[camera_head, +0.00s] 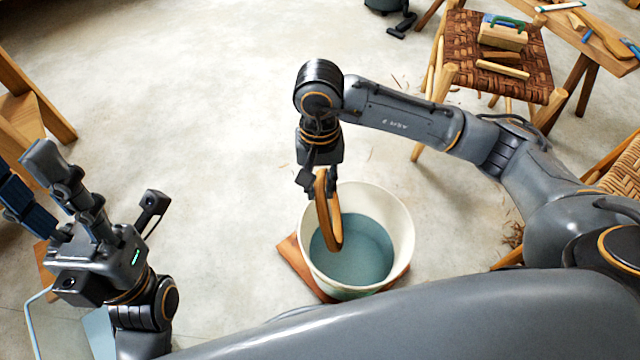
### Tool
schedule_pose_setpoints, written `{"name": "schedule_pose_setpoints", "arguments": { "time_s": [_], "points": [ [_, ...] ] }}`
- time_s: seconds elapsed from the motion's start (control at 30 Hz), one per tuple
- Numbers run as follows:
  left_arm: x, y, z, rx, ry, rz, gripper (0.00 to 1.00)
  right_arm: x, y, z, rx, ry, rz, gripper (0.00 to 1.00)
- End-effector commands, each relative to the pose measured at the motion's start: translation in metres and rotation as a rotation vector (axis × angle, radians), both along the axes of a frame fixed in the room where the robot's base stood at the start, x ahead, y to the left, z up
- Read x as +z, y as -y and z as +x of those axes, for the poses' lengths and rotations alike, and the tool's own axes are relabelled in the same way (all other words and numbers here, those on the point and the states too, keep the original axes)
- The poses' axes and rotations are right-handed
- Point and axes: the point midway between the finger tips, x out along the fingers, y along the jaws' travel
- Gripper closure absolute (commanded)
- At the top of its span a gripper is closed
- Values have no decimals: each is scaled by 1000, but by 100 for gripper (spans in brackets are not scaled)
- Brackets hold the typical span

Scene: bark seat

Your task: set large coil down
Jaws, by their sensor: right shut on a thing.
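The large coil (334,230) is a brown bark ring seen nearly edge-on, hanging upright. My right gripper (322,186) is shut on its top edge and points down. The coil's lower part shows against the inside of a white bucket (401,225) holding blue-green water (365,250). I cannot tell whether the coil touches the water. My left gripper (100,205) is at the left, away from the bucket, with its fingers spread and nothing visible between them.
The bucket stands on a reddish-brown board (290,252) on the pale floor. A woven stool (470,45) bearing a toolbox (503,36) and wooden pieces is at the upper right. A wooden bench (610,55) with tools stands beyond it.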

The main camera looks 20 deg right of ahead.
Motion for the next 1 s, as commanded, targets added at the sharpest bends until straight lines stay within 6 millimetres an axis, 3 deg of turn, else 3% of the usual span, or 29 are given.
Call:
{"name": "schedule_pose_setpoints", "arguments": {
  "time_s": [0.1,0.43,0.7,1.0],
  "points": [
    [9,0,0,0,0,0,60,9,0,0,0,0,0,100],
    [8,0,0,0,0,0,60,8,0,0,0,0,0,100],
    [-17,0,0,0,0,0,60,-18,0,0,0,0,0,100],
    [-16,0,0,0,0,0,60,-16,0,0,0,0,0,100]
  ]
}}
